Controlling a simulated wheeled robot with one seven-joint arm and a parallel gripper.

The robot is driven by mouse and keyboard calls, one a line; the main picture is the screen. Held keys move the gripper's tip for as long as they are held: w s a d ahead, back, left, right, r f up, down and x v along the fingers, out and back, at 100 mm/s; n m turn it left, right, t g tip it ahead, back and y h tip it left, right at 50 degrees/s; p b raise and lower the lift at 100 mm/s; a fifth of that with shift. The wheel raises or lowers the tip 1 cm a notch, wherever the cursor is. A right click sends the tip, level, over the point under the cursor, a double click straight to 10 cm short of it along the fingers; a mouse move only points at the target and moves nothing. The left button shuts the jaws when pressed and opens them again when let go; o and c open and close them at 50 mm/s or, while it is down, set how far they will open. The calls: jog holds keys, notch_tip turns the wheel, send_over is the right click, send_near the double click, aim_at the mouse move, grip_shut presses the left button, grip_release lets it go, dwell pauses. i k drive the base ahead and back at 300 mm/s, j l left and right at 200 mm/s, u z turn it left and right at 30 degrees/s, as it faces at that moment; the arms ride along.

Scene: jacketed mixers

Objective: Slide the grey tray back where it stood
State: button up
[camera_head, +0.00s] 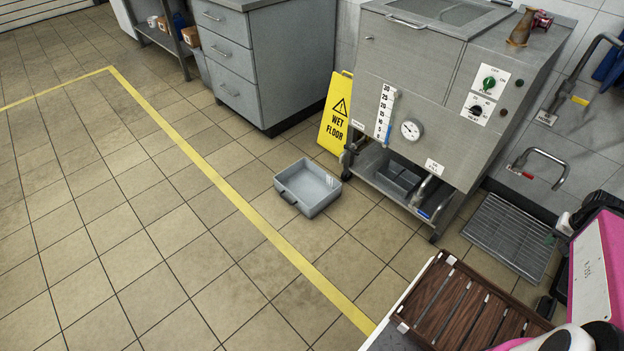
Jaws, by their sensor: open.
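The grey tray (309,186) sits upright on the tiled floor, in front of the mixer (418,88) and to its left. It looks empty, and a dark handle shows on its near left side. It is apart from the mixer and from the yellow floor line. Some pink and white parts of my own body show at the lower right. My gripper cannot be made out in this view.
A yellow wet floor sign (337,113) stands just behind the tray, against the mixer's left side. A darker bin (400,181) sits low under the mixer. A floor grate (508,236) lies right of the mixer. A slatted wooden rack (468,305) is in the near right. Open floor lies left.

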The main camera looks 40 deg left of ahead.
aim_at(304, 185)
jog(key=u, duration=2.25)
jog(key=i+j+z, duration=0.1)
jog(key=z, duration=0.4)
jog(key=i+j+z, duration=0.1)
jog(key=j+z, duration=0.25)
jog(key=z, duration=0.15)
jog(key=j+z, duration=0.25)
jog(key=z, duration=0.25)
jog(key=j+z, duration=0.25)
jog(key=z, duration=0.2)
jog(key=j+z, duration=0.1)
jog(key=j, duration=0.3)
jog(key=k+j+z, duration=0.15)
jog(key=j, duration=0.25)
jog(key=k+j+z, duration=0.1)
jog(key=j, duration=0.3)
jog(key=k+j+z, duration=0.15)
jog(key=j, duration=0.2)
jog(key=k+j+z, duration=0.1)
jog(key=j, duration=0.3)
jog(key=k+j+z, duration=0.15)
jog(key=j, duration=0.2)
jog(key=k+j+z, duration=0.1)
jog(key=j, duration=0.2)
jog(key=k+j, duration=0.2)
jog(key=j, duration=0.2)
jog(key=k+j, duration=0.45)
jog(key=j, duration=0.3)
jog(key=k+j, duration=0.2)
jog(key=j, duration=0.2)
